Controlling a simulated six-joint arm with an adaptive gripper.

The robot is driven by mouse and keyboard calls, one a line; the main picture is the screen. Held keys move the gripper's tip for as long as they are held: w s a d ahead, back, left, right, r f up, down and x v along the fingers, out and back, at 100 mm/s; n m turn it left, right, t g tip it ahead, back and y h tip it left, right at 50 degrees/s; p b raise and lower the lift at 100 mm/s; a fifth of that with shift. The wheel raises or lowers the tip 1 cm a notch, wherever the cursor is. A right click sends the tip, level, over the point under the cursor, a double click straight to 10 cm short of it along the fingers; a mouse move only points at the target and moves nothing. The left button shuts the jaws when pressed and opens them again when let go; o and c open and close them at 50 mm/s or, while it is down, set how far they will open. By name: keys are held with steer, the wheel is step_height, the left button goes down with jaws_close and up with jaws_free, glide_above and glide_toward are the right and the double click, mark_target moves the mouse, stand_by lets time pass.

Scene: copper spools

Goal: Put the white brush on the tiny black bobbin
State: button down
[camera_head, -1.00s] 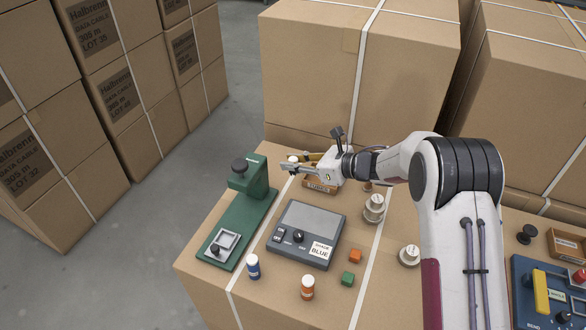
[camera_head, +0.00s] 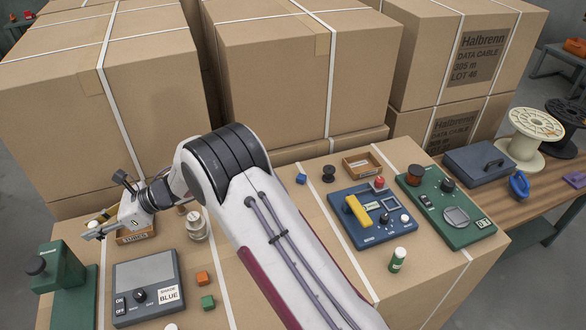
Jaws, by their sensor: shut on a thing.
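My gripper (camera_head: 90,234) is at the left, above the far left part of the carton top, by the tubes tray. It is shut on a small pale thing at its fingertips, mostly hidden by the fingers; it looks like the white brush, but its shape is hard to make out. A small black bobbin (camera_head: 328,174) stands upright on the carton top, right of my arm and well away from my gripper. Nothing is seen on top of it.
The tubes tray (camera_head: 136,238) lies beneath my gripper. A blue cube (camera_head: 301,179), open box (camera_head: 361,163) and blue panel (camera_head: 370,212) surround the bobbin.

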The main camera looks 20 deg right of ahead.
steer(key=w+d+r+m+t+h, duration=0.15)
steer(key=w+d, duration=0.35)
steer(key=d, duration=0.7)
steer(key=w+d+r+m+t+h, duration=0.1)
steer(key=w+d+m+t, duration=0.25)
steer(key=d, duration=0.75)
steer(key=w+d+r+m+t+h, duration=0.15)
steer(key=w+d, duration=0.35)
steer(key=d, duration=0.7)
steer(key=s+d+m+t+h, duration=0.2)
steer(key=d+m+h, duration=0.1)
steer(key=d, duration=1.3)
steer(key=s+d+m+t+h, duration=0.2)
steer(key=d+m+h, duration=0.1)
steer(key=d, duration=1.4)
steer(key=shift+s+r+m, duration=0.4)
steer(key=shift+r+m, duration=0.05)
steer(key=shift+m, duration=0.1)
steer(key=shift+d+f, duration=0.1)
glide_above(329, 168)
steer(key=shift+t, duration=0.25)
steer(key=shift+f, duration=3.05)
steer(key=shift+f, duration=1.85)
